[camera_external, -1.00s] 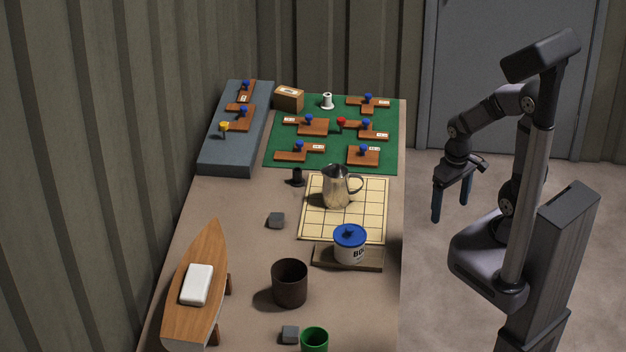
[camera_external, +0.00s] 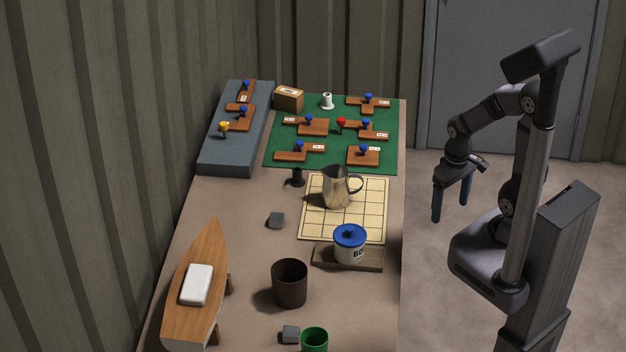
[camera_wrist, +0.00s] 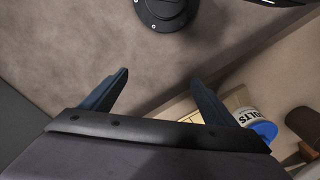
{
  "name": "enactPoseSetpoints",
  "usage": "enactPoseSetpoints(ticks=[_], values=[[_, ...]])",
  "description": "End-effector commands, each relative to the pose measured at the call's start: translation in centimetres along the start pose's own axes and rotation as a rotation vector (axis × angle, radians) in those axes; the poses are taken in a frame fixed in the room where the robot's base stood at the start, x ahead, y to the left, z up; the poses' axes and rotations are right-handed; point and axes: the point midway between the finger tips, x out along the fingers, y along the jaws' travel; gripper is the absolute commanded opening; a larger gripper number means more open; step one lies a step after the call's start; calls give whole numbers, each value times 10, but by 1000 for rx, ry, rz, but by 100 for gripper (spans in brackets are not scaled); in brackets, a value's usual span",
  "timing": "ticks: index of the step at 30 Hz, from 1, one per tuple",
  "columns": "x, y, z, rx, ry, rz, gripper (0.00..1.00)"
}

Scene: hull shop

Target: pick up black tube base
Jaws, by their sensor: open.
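The black tube base (camera_external: 297,177) is a small dark upright tube on a flared foot. It stands on the brown table just in front of the green mat and left of the metal pitcher, in the external view. My gripper (camera_external: 452,217) is open and empty. It hangs over the floor to the right of the table, well away from the tube base. In the wrist view my two blue fingers (camera_wrist: 160,82) are spread apart with nothing between them. The tube base does not show in the wrist view.
A metal pitcher (camera_external: 336,189) stands on the yellow grid board (camera_external: 318,226). A white pot with a blue lid (camera_external: 350,246) sits on a plank. The green mat (camera_external: 290,135) holds several wooden pieces.

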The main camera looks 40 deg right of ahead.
Motion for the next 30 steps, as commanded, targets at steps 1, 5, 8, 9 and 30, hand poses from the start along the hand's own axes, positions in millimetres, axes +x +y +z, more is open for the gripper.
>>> enactPoseSetpoints(ticks=[1, 5, 8, 9, 30], values=[[0, 0, 0, 0, 0, 0, 68], [0, 0, 0, 0, 0, 0, 45], [0, 0, 0, 0, 0, 0, 45], [0, 0, 0, 0, 0, 0, 45], [-47, -5, -12, -15, 4, -25, 45]])
